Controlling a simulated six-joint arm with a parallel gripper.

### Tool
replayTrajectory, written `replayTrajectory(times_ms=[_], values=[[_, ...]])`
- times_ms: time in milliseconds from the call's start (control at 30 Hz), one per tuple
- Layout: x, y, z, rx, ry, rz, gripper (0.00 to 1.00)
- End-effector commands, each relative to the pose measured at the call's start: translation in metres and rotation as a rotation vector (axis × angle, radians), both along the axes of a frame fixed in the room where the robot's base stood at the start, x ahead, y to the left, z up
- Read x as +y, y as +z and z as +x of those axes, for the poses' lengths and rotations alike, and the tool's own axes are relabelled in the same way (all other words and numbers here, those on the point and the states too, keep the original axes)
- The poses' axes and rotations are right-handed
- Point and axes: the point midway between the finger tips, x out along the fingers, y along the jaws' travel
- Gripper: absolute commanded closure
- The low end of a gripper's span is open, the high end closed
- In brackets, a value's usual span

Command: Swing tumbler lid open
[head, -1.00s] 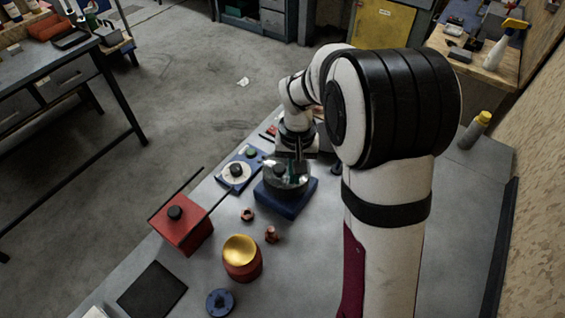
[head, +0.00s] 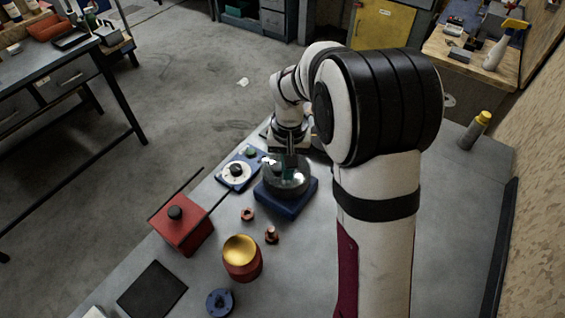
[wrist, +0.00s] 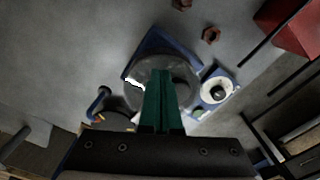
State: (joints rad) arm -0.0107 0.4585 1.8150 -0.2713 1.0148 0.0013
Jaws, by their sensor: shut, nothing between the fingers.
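The tumbler is a rounded grey, glassy drum (head: 302,183) on a square blue base (head: 278,206) near the middle of the bench. It also shows in the wrist view (wrist: 182,95), with a dark knob-like spot on its right and a bright white glint at its left edge. I cannot make out the lid's edge or whether it stands open. My gripper (head: 290,174) is over the tumbler, with its green fingers (wrist: 160,75) together and empty. They cover the drum's middle in the wrist view. I cannot tell whether the fingertips touch it.
A blue plate with a white dial (head: 236,172) stands close to the tumbler's left. A red box (head: 186,238) with dark rods is front left. Two small reddish fittings and a red pot (head: 242,265) with a gold bowl sit in front. The bench is clear to the right, before the yellow-capped bottle (head: 474,132).

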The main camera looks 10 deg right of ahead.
Motion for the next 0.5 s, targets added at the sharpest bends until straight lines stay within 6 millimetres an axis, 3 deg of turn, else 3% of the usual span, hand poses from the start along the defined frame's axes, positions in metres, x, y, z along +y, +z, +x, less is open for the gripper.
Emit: replayTrajectory(times_ms=[233, 500], values=[[0.016, 0.000, 0.011, -0.001, 0.002, 0.000, 1.00], [0.017, 0.000, 0.012, 0.000, 0.000, 0.000, 1.00]])
